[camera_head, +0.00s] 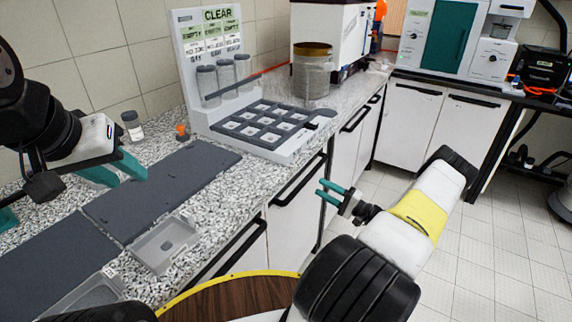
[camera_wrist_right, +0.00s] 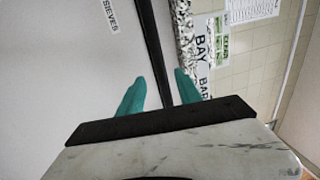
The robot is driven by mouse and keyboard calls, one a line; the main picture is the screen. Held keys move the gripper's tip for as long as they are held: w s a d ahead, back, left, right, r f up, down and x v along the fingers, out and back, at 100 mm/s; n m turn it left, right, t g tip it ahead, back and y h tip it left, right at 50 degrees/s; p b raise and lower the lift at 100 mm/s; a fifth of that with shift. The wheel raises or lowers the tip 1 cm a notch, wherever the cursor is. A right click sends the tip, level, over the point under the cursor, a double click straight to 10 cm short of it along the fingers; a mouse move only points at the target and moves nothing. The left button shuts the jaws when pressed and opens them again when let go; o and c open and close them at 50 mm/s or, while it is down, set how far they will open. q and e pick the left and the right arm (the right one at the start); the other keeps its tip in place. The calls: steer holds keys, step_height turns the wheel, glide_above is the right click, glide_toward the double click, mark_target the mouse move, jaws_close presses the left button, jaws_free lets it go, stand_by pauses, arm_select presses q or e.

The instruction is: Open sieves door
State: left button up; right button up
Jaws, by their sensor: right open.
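A white door with a "SIEVES" label (camera_wrist_right: 110,14) fills the left of the right wrist view. A long black handle (camera_wrist_right: 152,45) runs along its edge and down between my right gripper's fingers in that view. My right gripper (camera_wrist_right: 160,90) is open, its two teal fingers apart on either side of the handle. I cannot tell whether they touch it. In the head view my right gripper (camera_head: 328,192) is beside a white counter front with a black handle (camera_head: 298,180); the label is not visible there. My left gripper (camera_head: 118,170) hangs open and empty over the counter's dark mat.
Other white cabinets (camera_head: 405,125) stand at the back.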

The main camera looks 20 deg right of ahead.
mark_target(306, 179)
steer(key=x, duration=0.7)
steer(key=shift+w+a, duration=0.2)
steer(key=shift+w, duration=0.1)
jaws_close()
stand_by(1.1)
